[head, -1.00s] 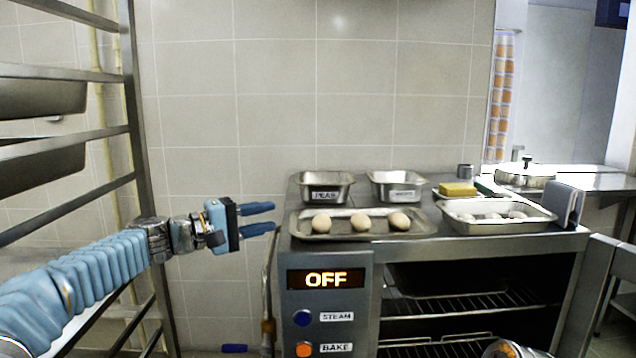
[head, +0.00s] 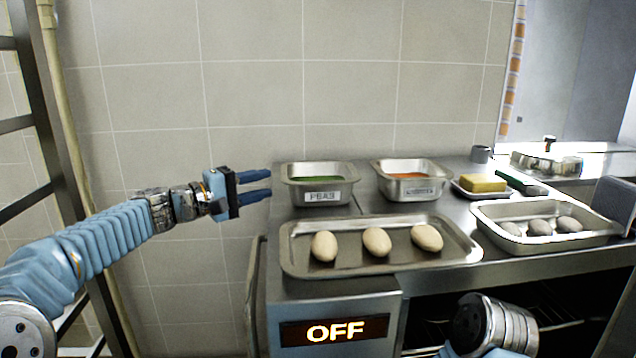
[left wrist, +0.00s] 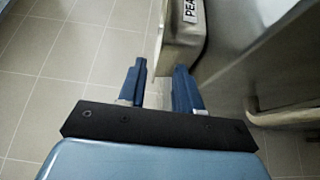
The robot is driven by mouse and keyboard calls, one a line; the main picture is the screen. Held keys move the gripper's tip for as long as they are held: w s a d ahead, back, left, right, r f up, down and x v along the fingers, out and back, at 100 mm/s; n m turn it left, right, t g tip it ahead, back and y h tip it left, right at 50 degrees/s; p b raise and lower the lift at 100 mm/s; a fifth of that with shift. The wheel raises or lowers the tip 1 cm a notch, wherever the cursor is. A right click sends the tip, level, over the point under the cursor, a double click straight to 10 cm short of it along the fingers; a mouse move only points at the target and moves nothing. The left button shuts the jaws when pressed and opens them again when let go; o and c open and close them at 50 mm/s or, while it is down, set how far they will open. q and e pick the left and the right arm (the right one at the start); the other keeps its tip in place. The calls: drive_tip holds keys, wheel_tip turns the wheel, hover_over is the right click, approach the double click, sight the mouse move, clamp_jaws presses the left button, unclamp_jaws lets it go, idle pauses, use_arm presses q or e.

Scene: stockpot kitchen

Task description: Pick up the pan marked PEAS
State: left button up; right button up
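The pan marked PEAS (head: 321,197) is a small steel pan with green contents and a white label on its front. It stands at the back left of the steel oven top. In the left wrist view the pan's side and label (left wrist: 192,12) show at the top, just beyond the fingertips. My left gripper (head: 271,184) is open and empty, its two blue fingers pointing right at the pan's left side, a short way off. It also shows in the left wrist view (left wrist: 160,68). Part of my right arm shows at the bottom; its gripper is not clearly visible.
A second labelled pan (head: 411,189) with orange contents stands right of it. A tray (head: 300,262) with three pale egg-shaped items lies in front. A yellow sponge (head: 482,184) and a white-rimmed tray (head: 486,212) are at the right. A rack (head: 62,170) stands at the left.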

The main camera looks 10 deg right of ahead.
sight(287, 179)
use_arm(q)
drive_tip(key=shift+x, duration=1.5)
drive_tip(key=shift+s, duration=0.1)
clamp_jaws()
drive_tip(key=shift+d, duration=0.1)
drive_tip(key=shift+r, duration=0.1)
